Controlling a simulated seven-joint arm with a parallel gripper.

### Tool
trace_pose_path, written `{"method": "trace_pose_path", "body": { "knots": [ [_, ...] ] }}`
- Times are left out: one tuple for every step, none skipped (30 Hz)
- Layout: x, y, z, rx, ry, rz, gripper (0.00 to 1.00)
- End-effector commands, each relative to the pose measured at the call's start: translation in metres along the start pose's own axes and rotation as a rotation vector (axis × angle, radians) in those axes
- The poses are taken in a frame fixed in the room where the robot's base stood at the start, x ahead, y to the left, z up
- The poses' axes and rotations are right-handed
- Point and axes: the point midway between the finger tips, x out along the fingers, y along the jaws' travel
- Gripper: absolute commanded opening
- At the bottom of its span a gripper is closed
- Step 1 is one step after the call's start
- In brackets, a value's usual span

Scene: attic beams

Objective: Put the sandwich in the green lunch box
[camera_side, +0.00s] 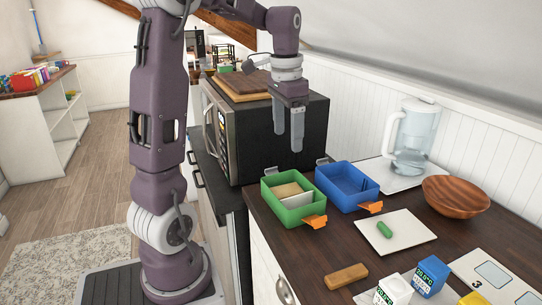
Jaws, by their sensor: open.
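The green lunch box (282,209) stands open on the dark wooden counter, with an orange latch at its front. A flat tan piece (288,190) that looks like the sandwich lies inside it, in the rear left compartment, beside a pale divider. My gripper (288,140) is open and empty, fingers pointing down, above the rear of the green lunch box and in front of the microwave in the picture. It appears clear of the box and of the tan piece.
A blue lunch box (338,197) stands right of the green one. A white board (405,239) carries a green item (384,230). A brown block (346,276), small cartons (431,274), a wooden bowl (455,197) and a water jug (414,137) are around. The microwave (263,140) stands behind.

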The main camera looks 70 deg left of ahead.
Motion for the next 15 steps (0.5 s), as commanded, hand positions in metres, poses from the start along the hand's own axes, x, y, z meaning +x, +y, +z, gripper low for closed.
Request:
{"method": "trace_pose_path", "body": {
  "knots": [
    [-0.016, 0.039, 0.009, 0.017, 0.052, -0.022, 0.76],
    [-0.022, 0.062, 0.017, 0.017, 0.086, -0.032, 0.76],
    [-0.029, 0.092, 0.032, 0.017, 0.135, -0.04, 0.76],
    [-0.032, 0.112, 0.044, 0.017, 0.173, -0.043, 0.76],
    [-0.033, 0.131, 0.057, 0.016, 0.211, -0.041, 0.76],
    [-0.033, 0.151, 0.075, 0.015, 0.26, -0.035, 0.76],
    [-0.031, 0.165, 0.089, 0.012, 0.293, -0.027, 0.76],
    [-0.029, 0.175, 0.101, 0.011, 0.323, -0.017, 0.76],
    [-0.024, 0.186, 0.116, 0.007, 0.358, -0.002, 0.76],
    [-0.021, 0.192, 0.125, 0.005, 0.38, 0.008, 0.76],
    [-0.018, 0.197, 0.132, 0.002, 0.397, 0.018, 0.76],
    [-0.015, 0.201, 0.139, -0.001, 0.413, 0.028, 0.76],
    [-0.013, 0.203, 0.143, -0.004, 0.422, 0.034, 0.76],
    [-0.011, 0.204, 0.145, -0.006, 0.429, 0.038, 0.76],
    [-0.01, 0.205, 0.147, -0.007, 0.431, 0.041, 0.76]
  ]
}}
